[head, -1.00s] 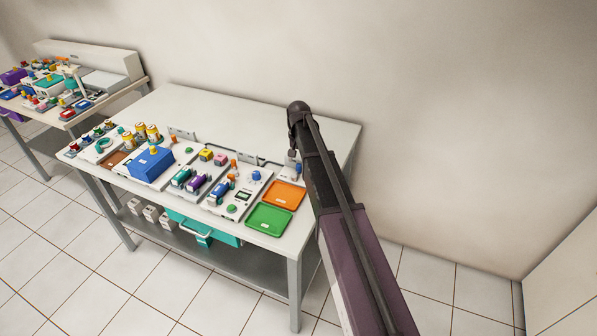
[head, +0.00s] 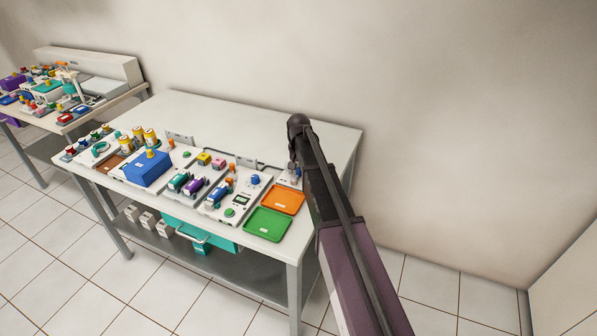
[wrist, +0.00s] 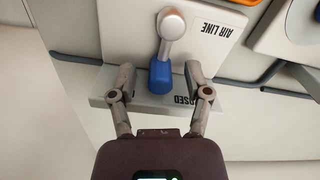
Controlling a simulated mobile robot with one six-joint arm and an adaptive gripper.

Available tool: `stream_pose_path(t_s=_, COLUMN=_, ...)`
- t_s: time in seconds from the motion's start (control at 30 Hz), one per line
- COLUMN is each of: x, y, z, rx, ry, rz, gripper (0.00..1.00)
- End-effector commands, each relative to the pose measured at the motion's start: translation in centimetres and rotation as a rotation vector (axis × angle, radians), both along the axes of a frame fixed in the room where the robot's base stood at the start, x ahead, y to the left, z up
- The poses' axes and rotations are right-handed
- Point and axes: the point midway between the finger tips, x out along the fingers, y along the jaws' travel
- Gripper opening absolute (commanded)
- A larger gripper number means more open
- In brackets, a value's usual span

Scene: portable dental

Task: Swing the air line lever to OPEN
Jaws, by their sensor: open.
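The air line lever shows in the wrist view, with a silver rounded pivot (wrist: 171,24) and a blue handle (wrist: 160,77) pointing down toward my gripper. It is mounted on a light grey panel (wrist: 215,58) lettered AIR LINE. A ledge at the panel's lower edge bears a partly hidden word ending in "OSED", beside the handle's end. My gripper (wrist: 159,82) is open, one finger on each side of the blue handle, with gaps on both sides. In the head view my arm hides the gripper and most of the lever unit.
An orange tray (head: 284,199) and a green tray (head: 268,224) lie on the table's front right. A blue box (head: 147,169) and several device panels stand to the left. Dark hoses (wrist: 79,59) run beside the lever panel. The table's back half (head: 240,122) is clear.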

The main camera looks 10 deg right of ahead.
Motion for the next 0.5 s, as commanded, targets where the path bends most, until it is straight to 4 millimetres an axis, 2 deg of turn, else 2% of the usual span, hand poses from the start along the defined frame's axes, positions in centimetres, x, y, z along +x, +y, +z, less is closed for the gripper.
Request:
stream_pose_path(t_s=0.03, x=0.00, y=0.00, z=0.01, rx=0.000, ry=0.000, rz=0.000, gripper=0.63)
stream_pose_path(t_s=0.07, x=0.00, y=0.00, z=0.00, rx=0.000, ry=0.000, rz=0.000, gripper=0.57)
stream_pose_path(t_s=0.2, x=0.00, y=0.00, z=0.00, rx=0.000, ry=0.000, rz=0.000, gripper=0.16)
stream_pose_path(t_s=0.27, x=0.00, y=0.00, z=0.00, rx=0.000, ry=0.000, rz=0.000, gripper=0.00)
stream_pose_path(t_s=0.5, x=-0.02, y=-0.01, z=0.00, rx=0.000, ry=0.000, rz=-0.002, gripper=0.00)
